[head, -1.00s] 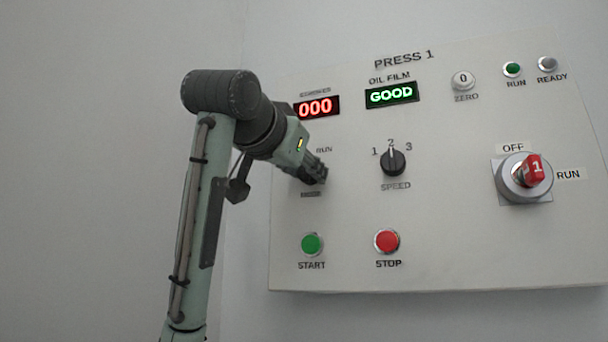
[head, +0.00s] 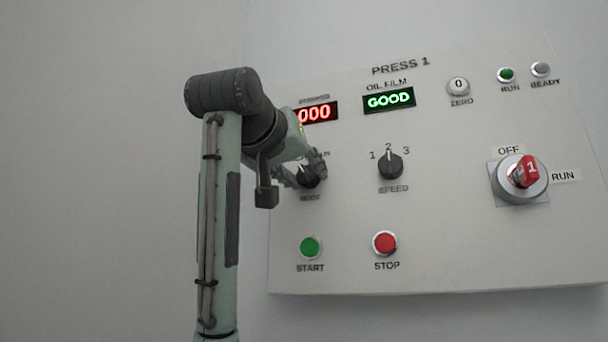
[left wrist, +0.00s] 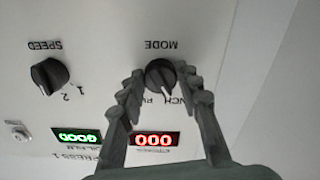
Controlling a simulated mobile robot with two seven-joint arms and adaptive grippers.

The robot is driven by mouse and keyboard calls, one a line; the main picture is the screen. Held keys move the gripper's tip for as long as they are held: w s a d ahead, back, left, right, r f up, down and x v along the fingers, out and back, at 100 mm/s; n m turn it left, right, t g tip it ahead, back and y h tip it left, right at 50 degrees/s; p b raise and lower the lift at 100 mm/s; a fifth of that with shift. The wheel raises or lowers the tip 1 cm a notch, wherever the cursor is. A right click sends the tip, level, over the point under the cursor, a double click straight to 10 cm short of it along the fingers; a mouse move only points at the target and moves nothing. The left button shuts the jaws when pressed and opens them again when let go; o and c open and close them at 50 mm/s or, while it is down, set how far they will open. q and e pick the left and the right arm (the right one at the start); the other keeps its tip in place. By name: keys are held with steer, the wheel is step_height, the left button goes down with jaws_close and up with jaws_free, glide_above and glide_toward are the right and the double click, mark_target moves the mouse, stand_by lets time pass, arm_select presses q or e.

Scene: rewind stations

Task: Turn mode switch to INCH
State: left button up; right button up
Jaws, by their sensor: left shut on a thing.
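The mode switch (head: 308,179) is a round black knob at the left of the panel, above the green START button. It also shows in the left wrist view (left wrist: 159,74), upside down, under the MODE label. Its white pointer mark points down in that view, between the partly hidden INCH label (left wrist: 186,105) and RUN label (left wrist: 151,98), leaning slightly toward INCH. My left gripper (head: 299,174) is shut on the knob, with one finger on each side, also seen in the left wrist view (left wrist: 162,82). My right gripper is out of view.
A red display (head: 318,113), reading 000, is partly behind my gripper. Bare wall lies left.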

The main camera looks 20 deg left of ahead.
mark_target(310, 130)
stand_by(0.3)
arm_select(q)
steer(key=o, duration=1.2)
steer(key=shift+c, duration=0.2)
step_height(310, 130, up, 10)
steer(key=shift+r, duration=0.1)
